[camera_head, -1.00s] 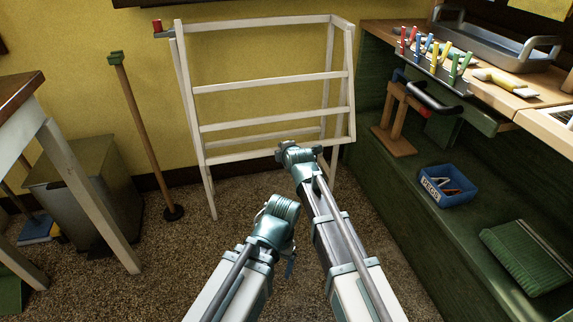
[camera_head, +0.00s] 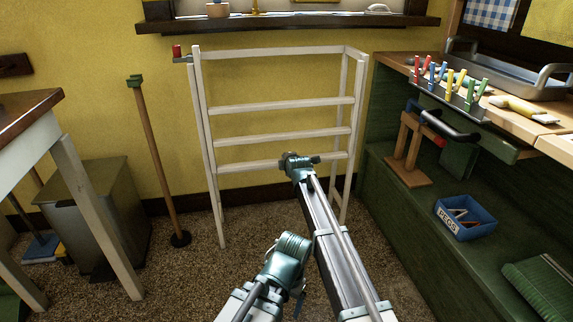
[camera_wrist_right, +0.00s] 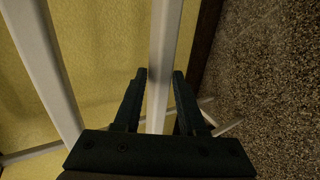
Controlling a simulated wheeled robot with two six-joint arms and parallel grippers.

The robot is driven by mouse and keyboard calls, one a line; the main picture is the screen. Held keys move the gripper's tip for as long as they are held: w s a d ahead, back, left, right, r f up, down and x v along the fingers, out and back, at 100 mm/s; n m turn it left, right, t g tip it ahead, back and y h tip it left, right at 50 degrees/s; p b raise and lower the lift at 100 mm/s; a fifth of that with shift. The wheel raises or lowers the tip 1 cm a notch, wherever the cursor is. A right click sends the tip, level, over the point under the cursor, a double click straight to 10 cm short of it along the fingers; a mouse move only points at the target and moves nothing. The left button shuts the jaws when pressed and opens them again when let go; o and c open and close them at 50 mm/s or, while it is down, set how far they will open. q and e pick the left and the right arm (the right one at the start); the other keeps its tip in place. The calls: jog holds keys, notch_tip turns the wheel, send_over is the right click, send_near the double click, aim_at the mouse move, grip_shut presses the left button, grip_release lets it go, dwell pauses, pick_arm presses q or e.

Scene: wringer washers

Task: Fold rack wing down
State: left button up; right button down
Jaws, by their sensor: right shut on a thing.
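The white wooden rack (camera_head: 201,130) stands on the carpet in front of the yellow wall. Its rails lie nearly level across it, and the wing hangs close to the frame; I cannot clearly tell the two apart. My right gripper (camera_head: 300,158) is at the lowest rail, right of the middle. In the right wrist view, a white bar (camera_wrist_right: 163,60) runs between the fingers of my right gripper (camera_wrist_right: 159,78), which is shut on it. A red-topped piece (camera_head: 177,51) sits at the rack's upper left corner.
A green bench (camera_head: 430,220) with a blue peg box (camera_head: 466,217) and a wooden stand (camera_head: 410,155) is on the right. A wooden pole (camera_head: 158,160) and a grey-green bin (camera_head: 97,205) stand to the left. Carpet (camera_head: 190,275) is free in front.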

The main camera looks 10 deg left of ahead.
jog(key=shift+s+f, duration=0.15)
jog(key=shift+f, duration=0.25)
jog(key=c, duration=0.7)
grip_release()
jog(key=shift+f, duration=0.2)
jog(key=shift+r, duration=0.1)
jog(key=p+v, duration=0.7)
jog(key=v, duration=0.6)
jog(key=shift+s+d+r, duration=0.1)
jog(key=shift+s+r, duration=0.1)
jog(key=shift+r, duration=0.15)
